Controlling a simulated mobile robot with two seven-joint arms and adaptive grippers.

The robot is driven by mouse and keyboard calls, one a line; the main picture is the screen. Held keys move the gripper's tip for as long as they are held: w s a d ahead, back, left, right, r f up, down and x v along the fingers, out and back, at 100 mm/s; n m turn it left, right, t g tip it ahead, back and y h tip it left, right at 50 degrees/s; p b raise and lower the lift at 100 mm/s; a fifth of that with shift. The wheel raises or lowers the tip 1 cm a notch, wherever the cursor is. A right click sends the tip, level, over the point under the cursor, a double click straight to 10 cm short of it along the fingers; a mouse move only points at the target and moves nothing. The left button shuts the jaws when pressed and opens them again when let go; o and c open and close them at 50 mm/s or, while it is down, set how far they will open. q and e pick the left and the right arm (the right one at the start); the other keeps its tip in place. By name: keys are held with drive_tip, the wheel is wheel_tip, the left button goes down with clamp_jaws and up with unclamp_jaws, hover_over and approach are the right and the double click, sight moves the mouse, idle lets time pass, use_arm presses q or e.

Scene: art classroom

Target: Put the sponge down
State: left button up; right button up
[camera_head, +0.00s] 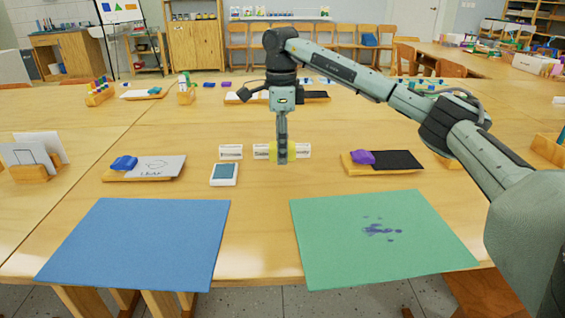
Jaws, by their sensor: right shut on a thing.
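My right gripper (282,155) hangs down over the middle of the table and is shut on a yellow sponge (273,152). The gripper hides part of the sponge, and it shows on both sides of the fingers. The sponge is in front of or between white label pieces (302,151); I cannot tell whether it touches the table. The green mat (335,250) lies nearer, at the right, with dark purple spots (380,230) on it. The blue mat (140,240) lies at the left. My left gripper is not in view.
A small white box with a teal pad (224,174) stands left of the gripper. Wooden boards hold a blue item (124,163) at left and a purple item (361,157) at right. A wooden card holder (33,172) stands far left. The table between the mats is clear.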

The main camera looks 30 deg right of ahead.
sight(283, 174)
drive_tip(key=shift+d+f, duration=0.2)
drive_tip(key=shift+f, duration=0.3)
wheel_tip(283, 174, down, 3)
drive_tip(key=shift+f, duration=0.1)
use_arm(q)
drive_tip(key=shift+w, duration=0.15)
use_arm(e)
drive_tip(key=shift+s+a+f, duration=0.1)
drive_tip(key=shift+f, duration=0.5)
drive_tip(key=o, duration=1.2)
drive_tip(key=shift+f, duration=0.25)
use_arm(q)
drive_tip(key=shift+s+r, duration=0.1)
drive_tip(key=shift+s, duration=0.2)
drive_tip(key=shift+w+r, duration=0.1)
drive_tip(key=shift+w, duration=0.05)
use_arm(e)
drive_tip(key=shift+r, duration=0.2)
